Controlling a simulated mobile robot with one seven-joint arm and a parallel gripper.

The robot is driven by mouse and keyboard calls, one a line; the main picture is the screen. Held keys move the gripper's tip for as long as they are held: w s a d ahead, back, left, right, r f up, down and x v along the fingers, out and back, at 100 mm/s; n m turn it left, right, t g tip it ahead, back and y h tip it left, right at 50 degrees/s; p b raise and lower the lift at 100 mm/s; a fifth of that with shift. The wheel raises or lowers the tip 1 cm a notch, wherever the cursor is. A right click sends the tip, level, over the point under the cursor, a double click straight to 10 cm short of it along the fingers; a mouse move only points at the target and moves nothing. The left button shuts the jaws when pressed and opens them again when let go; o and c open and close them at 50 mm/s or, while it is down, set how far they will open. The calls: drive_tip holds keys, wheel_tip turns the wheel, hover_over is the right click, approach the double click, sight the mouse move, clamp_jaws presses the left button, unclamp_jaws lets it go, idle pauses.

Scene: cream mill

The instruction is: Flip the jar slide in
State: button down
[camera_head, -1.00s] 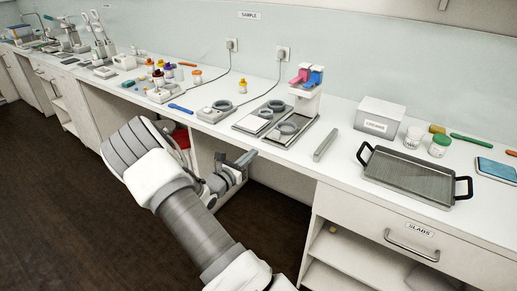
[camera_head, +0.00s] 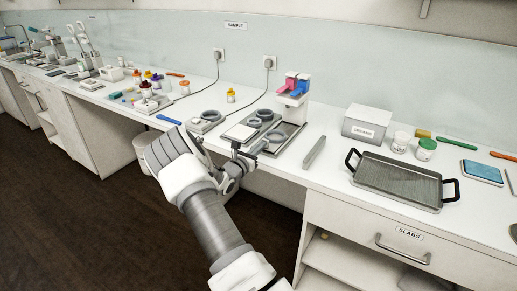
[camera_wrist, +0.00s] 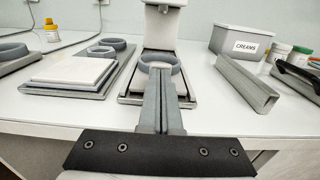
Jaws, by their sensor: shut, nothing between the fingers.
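A white mill (camera_head: 292,108) with a pink lever (camera_head: 287,86) and a blue lever (camera_head: 301,86) stands at the back of a grey base plate. In front of it is a grey ring holder (camera_head: 275,136), which seems to be the jar slide; it also shows in the wrist view (camera_wrist: 177,68). No jar is visible in the ring. My gripper (camera_head: 262,148) is shut and empty at the bench's front edge. In the wrist view its fingers (camera_wrist: 160,76) point at the ring's near side and overlap its lower part. I cannot tell whether they touch it.
A white slab on a grey stand (camera_wrist: 73,72) and another ring (camera_wrist: 101,51) lie left of the mill. A grey bar (camera_head: 314,152) lies to its right. Further right are a creams box (camera_head: 367,125), jars and a black-handled tray (camera_head: 398,180).

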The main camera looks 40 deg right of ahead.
sight(269, 137)
drive_tip(key=shift+d, duration=0.1)
drive_tip(key=b+x, duration=0.3)
drive_tip(key=x, duration=0.2)
drive_tip(key=shift+w+d+f, duration=0.2)
drive_tip(key=shift+d, duration=0.15)
drive_tip(key=shift+w+d+r+b, duration=0.2)
drive_tip(key=shift+w+d+b, duration=0.1)
drive_tip(key=shift+d, duration=0.2)
drive_tip(key=shift+s, duration=0.1)
